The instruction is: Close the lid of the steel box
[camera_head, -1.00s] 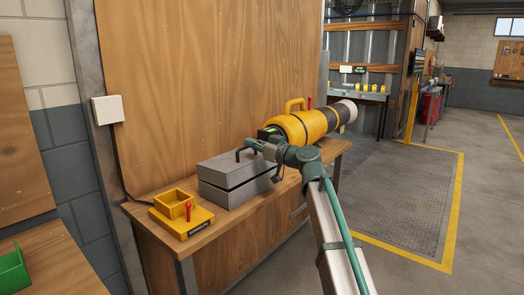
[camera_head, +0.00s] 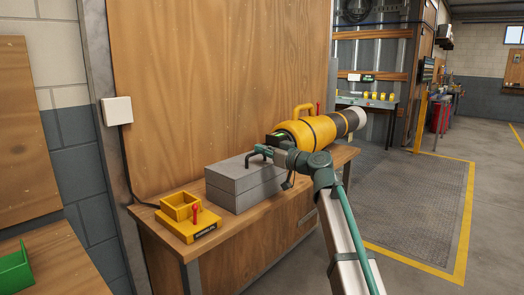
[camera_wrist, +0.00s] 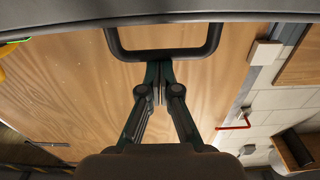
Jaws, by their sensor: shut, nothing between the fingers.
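The grey steel box (camera_head: 225,196) stands on the wooden bench. Its lid (camera_head: 222,171) lies level on the body with only a thin seam visible between them. A dark bar handle (camera_head: 249,158) rises from the lid and also shows in the wrist view (camera_wrist: 122,48). My gripper (camera_head: 263,149) is at the handle, above the lid. In the wrist view my gripper (camera_wrist: 159,84) has its fingers together, empty, with the tips close to the handle bar. I cannot tell if they touch it.
A yellow and black cylinder machine (camera_head: 310,130) lies behind my gripper on the bench (camera_head: 236,241). A yellow open-topped fixture with a red lever (camera_head: 183,217) sits left of the box. A green bin (camera_head: 14,268) is at the lower left.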

